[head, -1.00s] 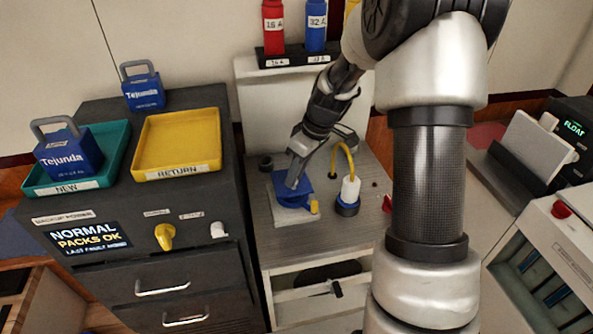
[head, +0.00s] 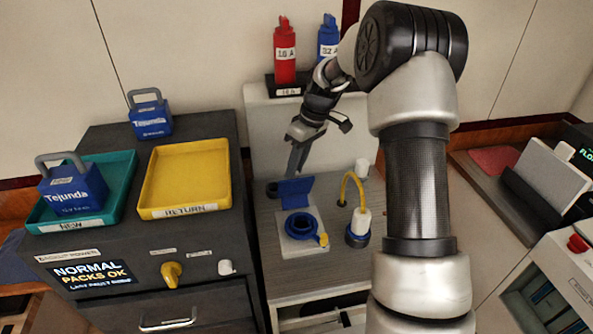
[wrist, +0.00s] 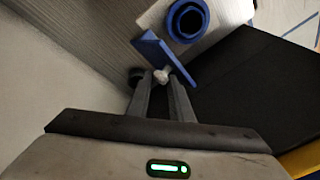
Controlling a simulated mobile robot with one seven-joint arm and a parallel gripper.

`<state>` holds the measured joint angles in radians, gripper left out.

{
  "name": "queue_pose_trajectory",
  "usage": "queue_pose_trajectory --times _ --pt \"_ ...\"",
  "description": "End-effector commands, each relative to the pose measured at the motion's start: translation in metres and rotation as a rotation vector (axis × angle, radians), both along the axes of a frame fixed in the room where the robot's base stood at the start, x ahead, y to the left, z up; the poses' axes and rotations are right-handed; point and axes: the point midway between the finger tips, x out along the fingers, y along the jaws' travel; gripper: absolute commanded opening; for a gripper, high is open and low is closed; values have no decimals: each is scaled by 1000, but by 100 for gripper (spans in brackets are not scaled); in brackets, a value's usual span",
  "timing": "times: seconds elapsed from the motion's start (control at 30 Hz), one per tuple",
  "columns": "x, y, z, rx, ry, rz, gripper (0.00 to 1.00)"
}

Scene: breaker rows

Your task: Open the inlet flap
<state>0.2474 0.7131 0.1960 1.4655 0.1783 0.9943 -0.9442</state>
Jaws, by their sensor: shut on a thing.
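The inlet flap (head: 295,188) is a blue plate standing up at the back edge of a pale inlet plate (head: 292,245). The round blue inlet ring (head: 301,226) in front of it is uncovered. My gripper (head: 297,170) is behind the raised flap, fingers pointing down. In the wrist view the flap (wrist: 168,58) stands tilted beside the open ring (wrist: 187,20). My gripper (wrist: 161,80) is shut on a small pale knob (wrist: 162,75) on the flap's back face. In the head view the flap hides the fingertips.
A blue-based plug (head: 357,236) with a yellow cable stands right of the inlet. A dark cabinet with a yellow RETURN tray (head: 186,176) and a teal NEW tray (head: 120,190) is on the left. Red and blue bottle-like items (head: 285,55) stand at the back.

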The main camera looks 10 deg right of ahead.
Motion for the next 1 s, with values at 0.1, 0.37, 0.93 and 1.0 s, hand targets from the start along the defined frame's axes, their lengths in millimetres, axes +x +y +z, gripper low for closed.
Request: queue_pose_trajectory --times 0.1,0.37,0.93,1.0 --pt "4 -6 -5 -8 0 -5 0" --pt "7 -7 -7 -11 1 -5 0" --pt "6 -8 -7 -11 3 -5 38" --pt "6 -7 -7 -10 3 -4 38"
